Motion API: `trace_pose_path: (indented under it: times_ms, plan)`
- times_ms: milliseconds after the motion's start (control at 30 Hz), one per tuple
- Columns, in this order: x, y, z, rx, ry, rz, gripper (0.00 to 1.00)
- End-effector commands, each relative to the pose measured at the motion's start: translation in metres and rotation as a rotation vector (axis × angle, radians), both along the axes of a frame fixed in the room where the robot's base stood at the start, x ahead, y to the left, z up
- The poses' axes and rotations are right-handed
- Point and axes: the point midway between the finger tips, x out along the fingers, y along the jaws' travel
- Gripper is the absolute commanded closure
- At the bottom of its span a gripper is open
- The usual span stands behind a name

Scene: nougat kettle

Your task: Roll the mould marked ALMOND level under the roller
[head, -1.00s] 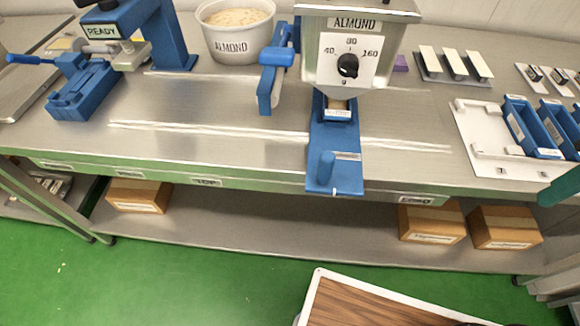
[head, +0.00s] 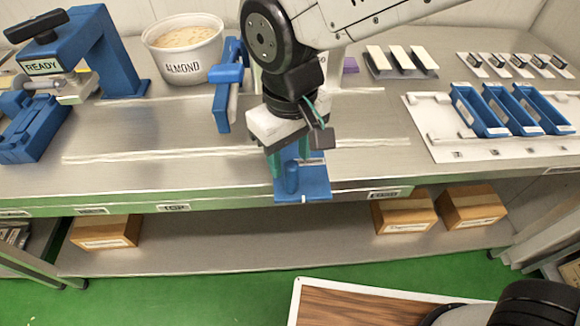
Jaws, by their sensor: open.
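My gripper (head: 290,157) is open, pointing down at the front edge of the bench. Its fingers are over the upright blue knob of a blue slide (head: 316,184); I cannot tell whether they touch it. The dispenser behind, marked ALMOND earlier, is mostly hidden by my arm, as is whatever sits in the slide beneath it. No mould with a readable ALMOND mark shows. A blue stand marked READY (head: 42,66) at the left has a small metal roller-like part (head: 44,84) over a blue block (head: 38,128). I cannot confirm that this is the roller.
A white tub marked ALMOND (head: 184,68) stands at the back. A blue lever (head: 226,92) stands left of my arm. Three blue trays (head: 510,108) sit on a white board (head: 440,140) at the right. Bare bench lies between stand and slide. Cardboard boxes (head: 403,212) fill parts of the lower shelf.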

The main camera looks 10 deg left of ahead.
Motion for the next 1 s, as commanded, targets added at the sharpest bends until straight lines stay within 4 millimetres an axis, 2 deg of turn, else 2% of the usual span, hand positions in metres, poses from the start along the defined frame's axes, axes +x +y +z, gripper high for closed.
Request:
trace_pose_path:
  times_ms: [100,300,667,700,833,867,1000]
  plan:
    - [0.000,-0.001,-0.021,-0.004,0.003,-0.001,0.55]
    - [0.000,-0.001,-0.046,-0.002,0.002,-0.001,0.55]
    - [0.001,-0.001,-0.054,0.000,0.000,-0.002,0.55]
    - [0.000,-0.001,-0.053,0.000,0.000,-0.002,0.61]
    - [0.000,-0.001,-0.053,0.000,0.000,-0.002,0.97]
    - [0.000,-0.001,-0.053,0.000,0.000,-0.001,1.00]
    - [0.000,0.001,-0.053,0.000,0.000,-0.002,1.00]
